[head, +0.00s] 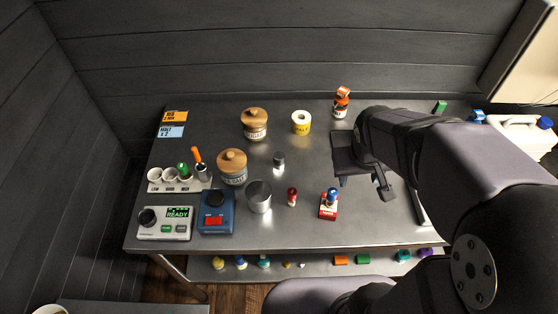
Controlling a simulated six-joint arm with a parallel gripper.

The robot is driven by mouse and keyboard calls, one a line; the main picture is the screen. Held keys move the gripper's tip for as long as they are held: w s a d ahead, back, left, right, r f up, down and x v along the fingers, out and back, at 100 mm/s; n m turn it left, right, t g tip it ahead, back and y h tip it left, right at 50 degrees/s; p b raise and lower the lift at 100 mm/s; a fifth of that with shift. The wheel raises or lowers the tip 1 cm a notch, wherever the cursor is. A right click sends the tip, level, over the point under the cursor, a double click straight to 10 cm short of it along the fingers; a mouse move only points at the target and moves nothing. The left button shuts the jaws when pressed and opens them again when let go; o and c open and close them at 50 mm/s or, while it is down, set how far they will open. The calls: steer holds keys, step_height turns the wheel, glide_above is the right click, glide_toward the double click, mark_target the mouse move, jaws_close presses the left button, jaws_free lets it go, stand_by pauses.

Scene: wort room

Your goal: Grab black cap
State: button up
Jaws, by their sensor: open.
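A small dark cylinder (279,159) with a black top and greyish lower part stands mid-table in the head view, between the wooden-lidded jars and my gripper. It may be the black cap; it is too small to be sure. My gripper (362,187) is open and empty above the right half of the metal table (300,234), to the right of the dark cylinder and apart from it. My arm reaches in from the right and hides part of the table's right side.
Near the dark cylinder stand a wooden-lidded jar (232,168), a metal cup (259,197), a small red bottle (292,197) and a red item with a blue top (329,204).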

steer(key=w+r+n+t+y+b, duration=0.2)
steer(key=w+n+t, duration=0.35)
steer(key=w, duration=1.25)
steer(key=n+g+y+b, duration=0.2)
steer(key=n+y, duration=0.4)
steer(key=y, duration=0.5)
glide_above(270, 160)
steer(key=s+d, duration=0.4)
steer(key=d, duration=0.2)
steer(key=shift+t, duration=0.25)
steer(key=f, duration=1.6)
steer(key=shift+a+f, duration=0.2)
steer(key=shift+f, duration=0.15)
steer(key=shift+p+x, duration=1.85)
steer(key=shift+x, duration=1.4)
steer(key=shift+w+a, duration=0.3)
steer(key=shift+a, duration=0.05)
steer(key=c, duration=1.2)
